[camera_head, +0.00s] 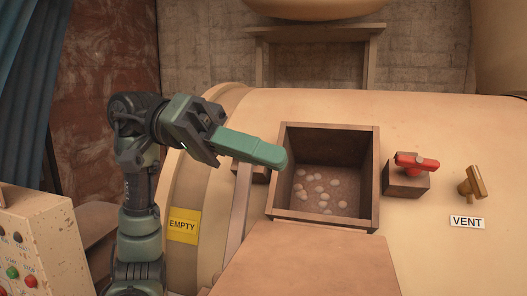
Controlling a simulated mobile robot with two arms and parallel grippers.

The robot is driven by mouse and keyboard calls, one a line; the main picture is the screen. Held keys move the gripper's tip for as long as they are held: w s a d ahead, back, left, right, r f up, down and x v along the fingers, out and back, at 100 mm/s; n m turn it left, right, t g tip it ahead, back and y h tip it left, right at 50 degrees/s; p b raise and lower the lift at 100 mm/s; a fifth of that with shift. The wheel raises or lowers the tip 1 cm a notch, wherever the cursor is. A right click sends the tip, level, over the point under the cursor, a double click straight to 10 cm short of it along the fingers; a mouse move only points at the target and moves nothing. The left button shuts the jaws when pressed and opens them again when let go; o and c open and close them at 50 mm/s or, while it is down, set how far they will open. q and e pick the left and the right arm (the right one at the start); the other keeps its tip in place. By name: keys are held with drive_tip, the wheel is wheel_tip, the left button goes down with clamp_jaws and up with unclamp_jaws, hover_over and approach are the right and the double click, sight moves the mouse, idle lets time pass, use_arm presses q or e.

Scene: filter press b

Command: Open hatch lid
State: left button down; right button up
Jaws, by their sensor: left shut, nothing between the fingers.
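The hatch is a square brown box opening (326,140) on top of the tan vessel. It stands uncovered, and several pale round lumps (322,190) lie inside. A flat brown panel (310,258), which looks like the hatch lid, lies at the near side of the opening, folded back towards me. My left gripper (279,157) is shut and empty. Its green fingers point right, with the tips overlapping the left rim of the opening in the picture. I cannot tell whether they touch it. My right gripper is not in view.
A red handle (416,162) on a brown block and a brass valve (472,182) above a VENT label (466,222) stand right of the hatch. A yellow EMPTY label (183,226) is left. A control box (40,245) with buttons stands at the lower left.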

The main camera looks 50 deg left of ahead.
use_arm(q)
drive_tip(key=shift+m, duration=0.6)
drive_tip(key=s+d+f+b, duration=0.1)
drive_tip(key=f+b, duration=0.1)
drive_tip(key=b, duration=0.1)
drive_tip(key=s+d+f+b, duration=0.1)
drive_tip(key=s+f+b, duration=0.1)
drive_tip(key=f+b, duration=0.1)
drive_tip(key=s+d+f+b, duration=0.1)
drive_tip(key=s+f+b, duration=0.1)
drive_tip(key=f+b, duration=0.1)
drive_tip(key=shift+s+d+b, duration=0.1)
drive_tip(key=shift+s+b, duration=0.05)
drive_tip(key=shift+b, duration=0.55)
drive_tip(key=shift+r, duration=0.1)
